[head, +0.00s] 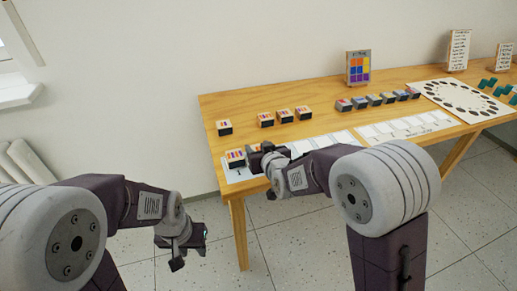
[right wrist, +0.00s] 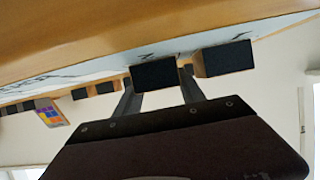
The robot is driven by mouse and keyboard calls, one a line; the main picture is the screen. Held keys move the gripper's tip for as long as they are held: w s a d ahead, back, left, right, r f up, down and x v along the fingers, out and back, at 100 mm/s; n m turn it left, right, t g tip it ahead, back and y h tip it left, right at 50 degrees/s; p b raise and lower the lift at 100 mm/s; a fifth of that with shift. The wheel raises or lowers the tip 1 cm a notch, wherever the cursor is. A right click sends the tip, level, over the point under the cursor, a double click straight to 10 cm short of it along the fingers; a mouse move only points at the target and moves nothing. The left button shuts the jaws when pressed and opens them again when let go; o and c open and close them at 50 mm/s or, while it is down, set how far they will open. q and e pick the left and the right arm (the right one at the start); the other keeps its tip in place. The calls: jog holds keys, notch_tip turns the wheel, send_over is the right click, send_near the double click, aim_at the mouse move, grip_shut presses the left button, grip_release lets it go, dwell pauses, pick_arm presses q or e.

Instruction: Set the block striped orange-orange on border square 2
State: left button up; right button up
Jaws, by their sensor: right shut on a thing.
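My right gripper (head: 262,156) is at the front left of the table, over the white border strip (head: 240,175). In the right wrist view its fingers (right wrist: 158,95) are shut on a block (right wrist: 160,75) that shows a dark face, at or just above the strip; contact is unclear. The held block's stripes are mostly hidden in the head view. A striped block (head: 235,158) stands on the strip just left of the gripper; it also shows in the right wrist view (right wrist: 225,59). My left gripper (head: 186,250) hangs empty off the table's left front, fingers apart.
Several striped blocks (head: 284,115) stand in a row behind the strip. More coloured blocks (head: 375,99) stand to the right. A colour-grid card (head: 358,68) stands at the back. A card with a ring of dark dots (head: 460,99) lies on the right of the wooden table (head: 320,92).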

jog(key=o, duration=1.1)
jog(key=shift+f, duration=0.15)
jog(key=shift+r, duration=0.2)
jog(key=shift+s+r+p, duration=0.2)
jog(key=shift+p, duration=0.15)
jog(key=p+v, duration=0.1)
jog(key=v, duration=0.7)
jog(key=shift+s+d+r+p, duration=0.1)
jog(key=shift+s+r+p, duration=0.1)
jog(key=shift+p, duration=0.15)
jog(key=shift+b+v, duration=0.6)
jog(key=shift+v, duration=0.45)
jog(key=shift+s+d, duration=0.15)
jog(key=shift+s, duration=0.3)
